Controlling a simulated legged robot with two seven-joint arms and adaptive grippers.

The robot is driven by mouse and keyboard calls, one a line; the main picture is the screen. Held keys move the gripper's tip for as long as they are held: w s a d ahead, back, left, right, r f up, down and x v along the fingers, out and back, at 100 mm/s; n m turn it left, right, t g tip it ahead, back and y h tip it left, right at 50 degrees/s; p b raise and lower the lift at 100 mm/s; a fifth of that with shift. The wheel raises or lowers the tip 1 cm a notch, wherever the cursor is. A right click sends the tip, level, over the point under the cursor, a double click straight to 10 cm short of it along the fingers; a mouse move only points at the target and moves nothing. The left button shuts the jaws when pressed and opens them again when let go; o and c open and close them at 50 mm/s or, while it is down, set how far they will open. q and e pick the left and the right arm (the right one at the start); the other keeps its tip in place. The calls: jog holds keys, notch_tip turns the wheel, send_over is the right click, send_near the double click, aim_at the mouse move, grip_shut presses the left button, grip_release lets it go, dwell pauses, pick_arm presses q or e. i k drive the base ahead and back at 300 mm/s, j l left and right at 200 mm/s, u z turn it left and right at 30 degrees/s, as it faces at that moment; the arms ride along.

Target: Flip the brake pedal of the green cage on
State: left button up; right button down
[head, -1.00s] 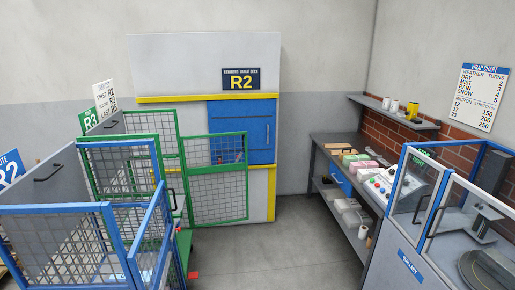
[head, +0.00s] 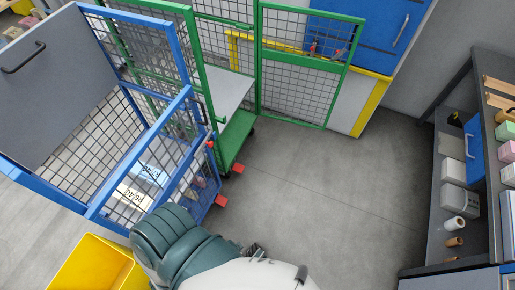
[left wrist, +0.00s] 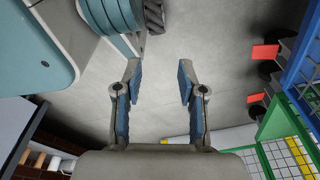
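The green cage (head: 190,60) stands beyond the blue cage with its mesh door (head: 300,85) swung out. A red pedal (head: 237,168) sits low by the floor at the near end of its green base (head: 234,140). This pedal also shows at the right of the left wrist view (left wrist: 255,98); whether it is up or down is not clear. My left gripper (left wrist: 160,72) is open and empty above bare floor, apart from the pedals. In the head view my arm covers the bottom centre, and the gripper is mostly hidden. My right gripper is not in view.
The blue cage (head: 170,119), with its own red pedal (head: 221,200), stands at the left. A yellow bin (head: 92,265) is at the bottom left. Shelving (head: 440,170) stands along the right. Grey floor between is clear.

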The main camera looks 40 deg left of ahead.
aim_at(237, 167)
jog(key=i, duration=1.95)
jog(key=i+u, duration=0.25)
jog(key=k+u, duration=0.1)
jog(key=u, duration=3.5)
